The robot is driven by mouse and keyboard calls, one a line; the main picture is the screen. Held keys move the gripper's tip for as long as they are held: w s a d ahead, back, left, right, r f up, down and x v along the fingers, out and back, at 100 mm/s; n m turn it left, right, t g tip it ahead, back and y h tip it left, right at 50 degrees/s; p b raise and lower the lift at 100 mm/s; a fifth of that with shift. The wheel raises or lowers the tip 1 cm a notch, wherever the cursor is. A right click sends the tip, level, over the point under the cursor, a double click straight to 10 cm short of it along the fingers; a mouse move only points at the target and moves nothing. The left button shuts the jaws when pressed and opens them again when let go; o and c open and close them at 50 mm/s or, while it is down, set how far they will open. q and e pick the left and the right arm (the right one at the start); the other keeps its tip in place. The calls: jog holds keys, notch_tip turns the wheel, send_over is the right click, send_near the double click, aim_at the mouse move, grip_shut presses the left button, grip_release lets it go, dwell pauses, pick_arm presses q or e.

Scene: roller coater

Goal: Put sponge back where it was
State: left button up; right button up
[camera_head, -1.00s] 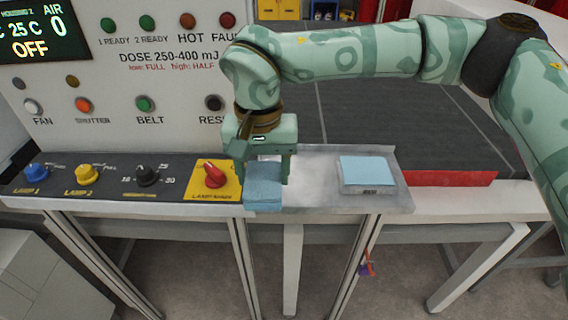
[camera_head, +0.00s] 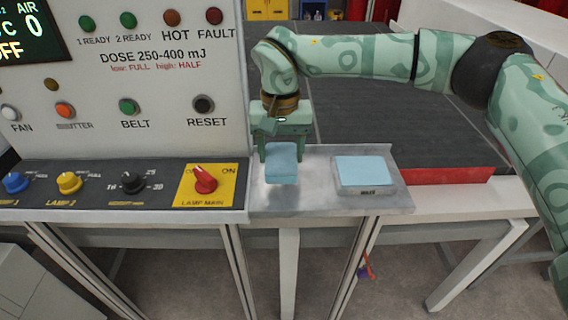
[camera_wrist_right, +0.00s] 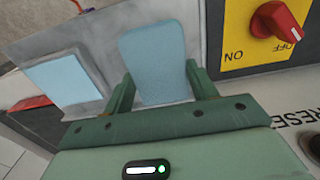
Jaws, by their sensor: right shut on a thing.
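The blue sponge (camera_head: 282,162) is held by my right gripper (camera_head: 281,152), whose fingers are shut on its sides. The sponge is above the bare metal shelf (camera_head: 313,170), between the yellow lamp plate and a small scale-like block. In the right wrist view the sponge (camera_wrist_right: 155,62) sits between the two green fingers (camera_wrist_right: 160,88). The block (camera_head: 371,190) has a light blue top and stands on the shelf to the right of the sponge. My left gripper is not in view.
The control panel (camera_head: 150,182) with knobs and a red lamp switch (camera_head: 204,180) lies to the left. A dark conveyor belt (camera_head: 400,125) is behind the shelf. The shelf's front edge drops to the floor. Bare shelf lies between sponge and block.

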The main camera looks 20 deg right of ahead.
aim_at(284, 163)
jog(key=f, duration=0.3)
jog(key=d+f, duration=0.1)
jog(key=shift+w+f+b, duration=0.3)
jog(key=shift+w+b, duration=0.1)
jog(key=shift+r, duration=0.1)
jog(key=shift+s, duration=0.1)
jog(key=o, duration=0.9)
jog(key=shift+o, duration=0.2)
notch_tip(284, 163, up, 12)
jog(key=shift+p, duration=1.05)
